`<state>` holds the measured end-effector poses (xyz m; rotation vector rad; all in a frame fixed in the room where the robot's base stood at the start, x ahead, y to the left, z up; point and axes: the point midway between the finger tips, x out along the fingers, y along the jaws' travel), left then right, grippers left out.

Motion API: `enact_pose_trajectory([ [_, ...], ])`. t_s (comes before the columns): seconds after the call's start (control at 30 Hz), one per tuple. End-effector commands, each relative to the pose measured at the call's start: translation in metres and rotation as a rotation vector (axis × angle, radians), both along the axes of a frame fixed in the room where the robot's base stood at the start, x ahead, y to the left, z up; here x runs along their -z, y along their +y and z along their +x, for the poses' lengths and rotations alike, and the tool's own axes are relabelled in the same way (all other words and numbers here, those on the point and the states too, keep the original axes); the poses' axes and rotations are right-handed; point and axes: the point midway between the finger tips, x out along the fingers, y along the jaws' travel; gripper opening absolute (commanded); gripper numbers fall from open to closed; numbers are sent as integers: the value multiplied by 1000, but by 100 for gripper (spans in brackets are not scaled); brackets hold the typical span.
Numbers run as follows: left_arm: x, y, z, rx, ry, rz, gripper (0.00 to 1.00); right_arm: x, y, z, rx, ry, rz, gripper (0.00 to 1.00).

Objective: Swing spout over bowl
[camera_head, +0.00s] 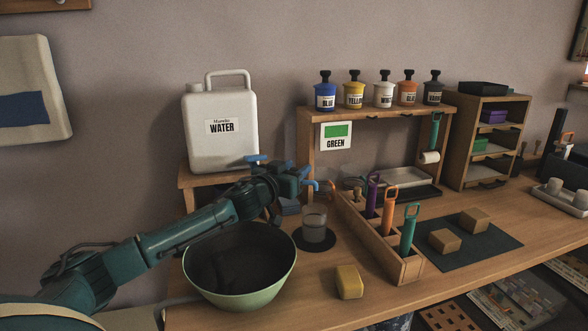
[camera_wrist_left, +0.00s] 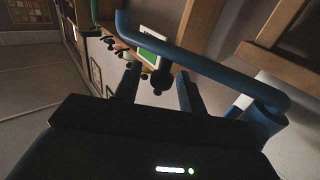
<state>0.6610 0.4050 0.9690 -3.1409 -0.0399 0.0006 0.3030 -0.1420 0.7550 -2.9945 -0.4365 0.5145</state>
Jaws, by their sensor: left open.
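A pale green bowl (camera_head: 240,298) stands upright at the table's front left; its dark inside shows. A white water jug (camera_head: 222,145) sits on a small wooden stand behind it. The blue spout (camera_head: 256,158) shows in part by the jug's lower right; my left gripper hides much of it. In the left wrist view the spout (camera_wrist_left: 205,52) is a bent blue pipe crossing above the fingers. My left gripper (camera_head: 296,174) is open, close to the spout and above the bowl's far right rim; its two fingers (camera_wrist_left: 156,75) are apart. Contact with the pipe cannot be told.
A glass (camera_head: 314,226) stands on a dark coaster just right of the bowl. A wooden tool caddy (camera_head: 402,268) with several coloured handles stands further right. A shelf (camera_head: 385,112) with several paint bottles is behind.

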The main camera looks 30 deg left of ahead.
Motion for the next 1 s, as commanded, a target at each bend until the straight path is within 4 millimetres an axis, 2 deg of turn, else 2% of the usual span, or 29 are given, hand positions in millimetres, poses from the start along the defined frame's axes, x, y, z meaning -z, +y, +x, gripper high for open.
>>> enact_pose_trajectory([
  [0.13,0,0,0,0,0,0,41,0,0,0,0,1,1,36],
  [0.63,0,0,0,-1,0,0,0,1,0,-1,1,2,2,36],
  [1.0,0,0,-1,3,1,0,0,0,0,-1,0,2,-1,36],
])
